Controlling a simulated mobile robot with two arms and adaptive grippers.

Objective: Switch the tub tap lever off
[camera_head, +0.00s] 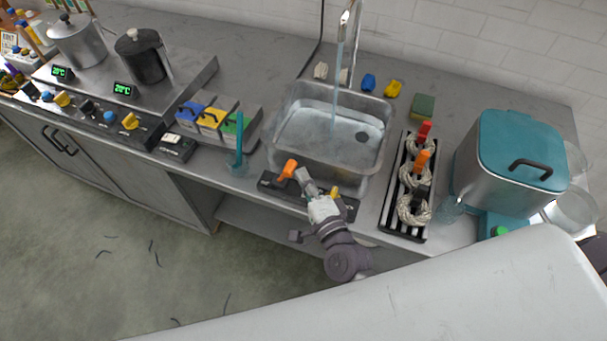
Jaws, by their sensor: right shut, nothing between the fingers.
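The tub (300,152) is a metal sink set in the counter. Water runs into it from the tall tap (345,18) at the back. A black panel (268,181) on the front edge of the tub carries an orange lever (288,168) and a small yellow part (334,191) to its right. I cannot tell which of these is the tap lever. My right gripper (301,176) is shut and empty, just right of the orange lever; I cannot tell if they touch. It partly hides the panel. My left gripper is not in view.
Right of the tub, a black rack (388,218) holds several pale skeins. A teal-lidded pot (500,175) stands beyond it. Left are a glass with a teal tool (237,165), coloured boxes (211,118) and two pots on a hob (75,45). Small coloured items lie behind the tub.

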